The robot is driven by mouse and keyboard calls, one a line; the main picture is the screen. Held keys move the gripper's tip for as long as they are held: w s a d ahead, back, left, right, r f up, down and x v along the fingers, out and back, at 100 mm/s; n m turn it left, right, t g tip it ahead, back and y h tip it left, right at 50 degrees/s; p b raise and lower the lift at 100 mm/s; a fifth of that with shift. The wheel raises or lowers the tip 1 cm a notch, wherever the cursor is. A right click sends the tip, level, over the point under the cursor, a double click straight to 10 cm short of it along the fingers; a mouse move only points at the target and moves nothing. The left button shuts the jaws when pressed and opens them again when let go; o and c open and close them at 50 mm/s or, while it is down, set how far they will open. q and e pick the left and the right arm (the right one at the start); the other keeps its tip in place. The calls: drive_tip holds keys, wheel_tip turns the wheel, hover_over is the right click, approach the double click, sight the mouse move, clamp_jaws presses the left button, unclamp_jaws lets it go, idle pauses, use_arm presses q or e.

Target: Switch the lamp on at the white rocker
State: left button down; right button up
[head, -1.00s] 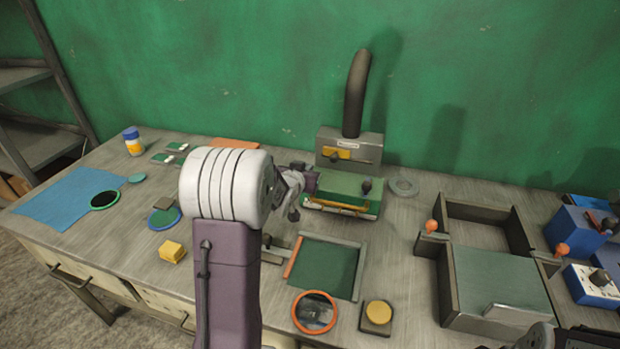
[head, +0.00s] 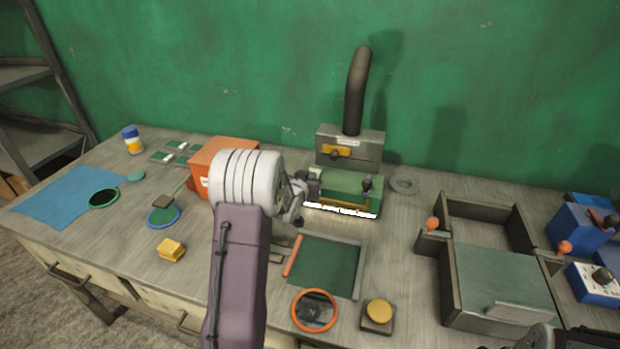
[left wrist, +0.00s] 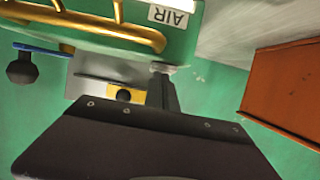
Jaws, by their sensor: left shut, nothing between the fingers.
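The green lamp housing (head: 350,187) stands on the bench below a grey box with a black hose. A bright white strip (head: 340,210) glows along its lower front edge, so the lamp is lit. My left gripper (head: 312,183) is shut and empty at the housing's left end. In the left wrist view its dark fingers (left wrist: 161,92) end at a small pale piece (left wrist: 166,67) by the green housing, which looks like the white rocker; touching or just apart, I cannot tell. The rocker is mostly hidden behind my fingers.
An orange box (head: 222,160) stands left behind my left arm. A brass rail (left wrist: 90,28) and dark knob (head: 367,185) are on the housing. A framed green mat (head: 325,265) lies in front; dark trays (head: 495,275) stand right.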

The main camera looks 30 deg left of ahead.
use_arm(q)
drive_tip(key=shift+r+p, duration=0.7)
drive_tip(key=shift+p, duration=0.1)
use_arm(e)
drive_tip(key=shift+r, duration=0.55)
